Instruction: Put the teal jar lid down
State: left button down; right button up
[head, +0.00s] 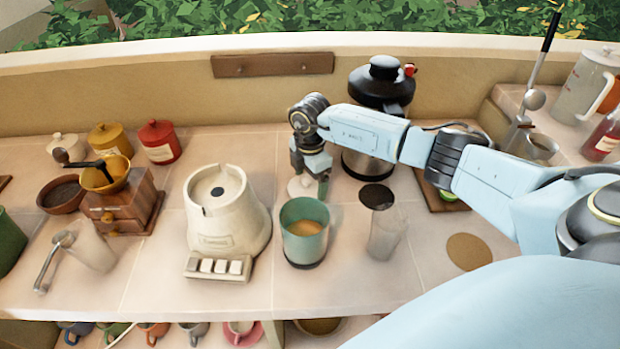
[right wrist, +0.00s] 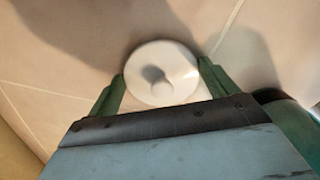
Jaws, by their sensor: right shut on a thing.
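The teal jar (head: 305,232) stands open on the tiled counter in the head view, with tan contents showing. A pale, round lid with a small knob (head: 298,188) is just behind it; it looks white rather than teal. My right gripper (head: 311,178) is shut on this lid. In the right wrist view the lid (right wrist: 180,72) sits between the two green fingers of the right gripper (right wrist: 161,74), knob facing the camera. I cannot tell whether the lid touches the counter. My left gripper is not in view.
A cream scale-like appliance (head: 228,215) stands left of the jar. A clear cup with a dark top (head: 384,235) is to its right. A black-topped steel kettle (head: 370,155) stands close behind my right gripper. A round cork mat (head: 468,251) lies at right. Bare counter shows around the lid.

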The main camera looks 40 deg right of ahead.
jog(key=shift+f, duration=0.1)
jog(key=o, duration=0.8)
jog(key=shift+r, duration=0.3)
notch_tip(320, 180, up, 12)
jog(key=shift+f, duration=0.15)
